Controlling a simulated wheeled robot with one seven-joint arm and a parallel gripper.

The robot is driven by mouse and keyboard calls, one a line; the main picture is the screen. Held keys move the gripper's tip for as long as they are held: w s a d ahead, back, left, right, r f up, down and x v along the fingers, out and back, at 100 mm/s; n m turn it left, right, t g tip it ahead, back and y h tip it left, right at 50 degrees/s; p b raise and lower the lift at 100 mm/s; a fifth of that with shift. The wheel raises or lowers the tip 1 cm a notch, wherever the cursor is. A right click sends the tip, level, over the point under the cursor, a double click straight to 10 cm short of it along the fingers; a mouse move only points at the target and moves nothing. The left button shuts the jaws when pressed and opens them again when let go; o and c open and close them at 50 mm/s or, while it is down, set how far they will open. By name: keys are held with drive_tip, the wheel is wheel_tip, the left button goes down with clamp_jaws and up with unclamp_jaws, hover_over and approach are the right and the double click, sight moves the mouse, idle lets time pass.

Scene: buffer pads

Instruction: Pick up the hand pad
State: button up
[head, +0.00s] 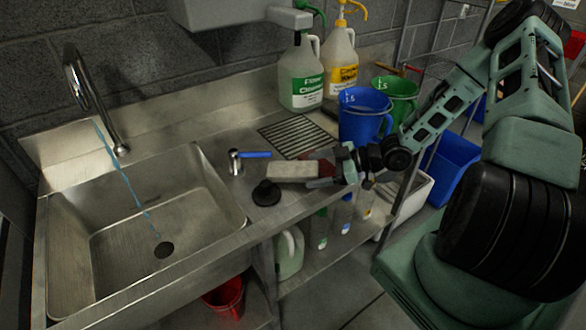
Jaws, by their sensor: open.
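A pale, flat-sided block, which looks like the hand pad (292,171), is on the steel counter in front of the drain grate. My gripper (322,169) reaches in from the right, low over the counter, at the pad's right end. Dark red patches show where the gripper and the pad meet; I cannot tell which of the two they belong to. The gripper is open. Its fingertips are small and partly hidden, so I cannot tell whether they touch the pad or straddle it.
The sink (215,192) with running water is at left. Bottles stand on the shelf below.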

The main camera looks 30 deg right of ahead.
drive_tip(key=shift+x, duration=1.05)
drive_tip(key=c, duration=1.1)
drive_tip(key=shift+c, duration=0.2)
drive_tip(key=shift+r, duration=0.15)
drive_tip(key=shift+s+r+b, duration=0.15)
drive_tip(key=shift+r+b, duration=0.2)
drive_tip(key=shift+r, duration=0.25)
drive_tip(key=s+b, duration=0.1)
drive_tip(key=s, duration=1.6)
drive_tip(key=shift+s+d, duration=0.3)
drive_tip(key=shift+s, duration=0.1)
